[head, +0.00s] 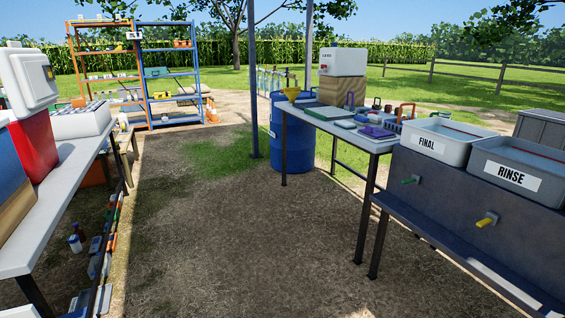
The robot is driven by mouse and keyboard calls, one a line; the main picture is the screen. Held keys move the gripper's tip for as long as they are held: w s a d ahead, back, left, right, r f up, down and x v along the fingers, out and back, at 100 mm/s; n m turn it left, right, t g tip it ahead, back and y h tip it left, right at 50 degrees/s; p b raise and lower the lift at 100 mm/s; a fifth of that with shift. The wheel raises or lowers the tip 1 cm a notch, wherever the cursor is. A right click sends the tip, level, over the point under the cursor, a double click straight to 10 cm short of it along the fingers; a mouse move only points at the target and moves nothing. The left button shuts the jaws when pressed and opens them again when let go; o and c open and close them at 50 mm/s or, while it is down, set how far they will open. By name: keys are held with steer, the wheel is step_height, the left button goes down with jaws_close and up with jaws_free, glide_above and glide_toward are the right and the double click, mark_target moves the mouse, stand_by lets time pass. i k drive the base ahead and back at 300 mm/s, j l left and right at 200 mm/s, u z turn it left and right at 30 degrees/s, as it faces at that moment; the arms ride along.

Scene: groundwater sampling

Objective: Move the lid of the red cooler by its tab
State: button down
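The red cooler (34,148) stands on the white table at the left edge of the head view, its left part cut off by a blue and tan thing in front. Its white lid (24,82) stands raised and tilted up above the red body, apart from lying flat. A small yellowish-brown piece (48,72) shows on the lid's right side; it may be the tab, but it is too small to be sure. My gripper is not in view.
A white rack (82,121) sits beside the cooler on the left table (75,158). Bottles and boxes lie below it. Bare ground (240,230) is clear in the middle. On the right are a grey sink bench (440,190), FINAL and RINSE basins, a table and a blue barrel (291,145).

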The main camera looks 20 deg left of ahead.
mark_target(29, 90)
steer(key=i+j+u, duration=0.2)
steer(key=i+u, duration=0.2)
steer(key=i+j+u, duration=0.1)
steer(key=i+u, duration=0.3)
steer(key=i+l+u, duration=0.1)
steer(key=i+u, duration=0.3)
steer(key=i+l+u, duration=0.2)
steer(key=i+u, duration=0.2)
steer(key=i, duration=0.1)
